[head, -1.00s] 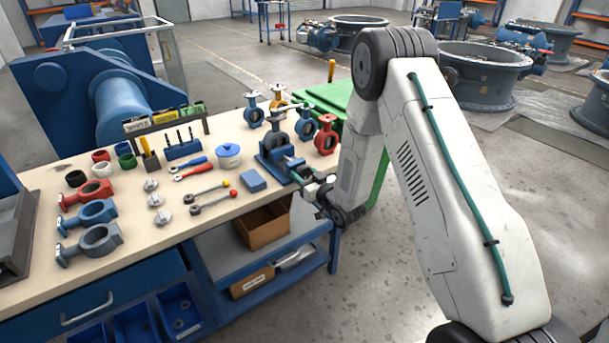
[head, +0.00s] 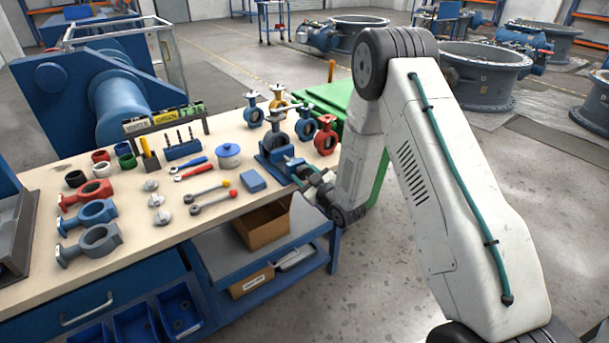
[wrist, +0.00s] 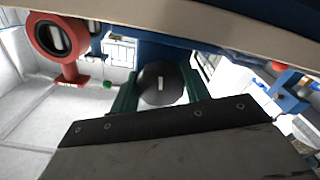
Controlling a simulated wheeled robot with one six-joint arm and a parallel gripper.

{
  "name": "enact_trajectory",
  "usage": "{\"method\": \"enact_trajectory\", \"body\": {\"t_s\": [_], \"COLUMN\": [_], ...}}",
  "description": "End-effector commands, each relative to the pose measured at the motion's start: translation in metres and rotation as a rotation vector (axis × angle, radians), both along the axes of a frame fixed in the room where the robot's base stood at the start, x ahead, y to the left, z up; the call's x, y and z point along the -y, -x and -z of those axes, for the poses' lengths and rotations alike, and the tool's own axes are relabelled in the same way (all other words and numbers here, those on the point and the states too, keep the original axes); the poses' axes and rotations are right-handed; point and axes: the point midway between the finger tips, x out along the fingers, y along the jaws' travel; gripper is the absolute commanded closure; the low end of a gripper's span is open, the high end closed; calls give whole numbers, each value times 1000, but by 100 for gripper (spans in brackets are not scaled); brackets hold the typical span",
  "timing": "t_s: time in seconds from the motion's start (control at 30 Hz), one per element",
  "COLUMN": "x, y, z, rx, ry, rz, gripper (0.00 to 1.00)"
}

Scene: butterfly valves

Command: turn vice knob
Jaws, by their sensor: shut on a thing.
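The blue vice (head: 275,158) stands at the right end of the workbench and holds a butterfly valve upright. Its round black knob (wrist: 161,84), with a pale slot-like mark on its face, shows in the wrist view. My gripper (wrist: 158,88) has its two green fingers on either side of the knob and is shut on it. In the head view my gripper (head: 314,178) is at the vice's front right, by the bench edge; the knob is hard to make out there.
Red (head: 326,134) and blue valves stand close behind the vice. An open cardboard box (head: 264,228) sits on the shelf below.

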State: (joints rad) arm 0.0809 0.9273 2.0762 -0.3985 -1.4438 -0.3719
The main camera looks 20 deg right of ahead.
Motion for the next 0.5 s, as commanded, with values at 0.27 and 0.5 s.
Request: {"method": "enact_trajectory", "body": {"t_s": [0.27, 0.5], "x": [1, 1], "y": [0, 0], "z": [0, 0], "rx": [47, 66], "ry": [148, 207], "rz": [-1, -1], "gripper": [76, 76]}}
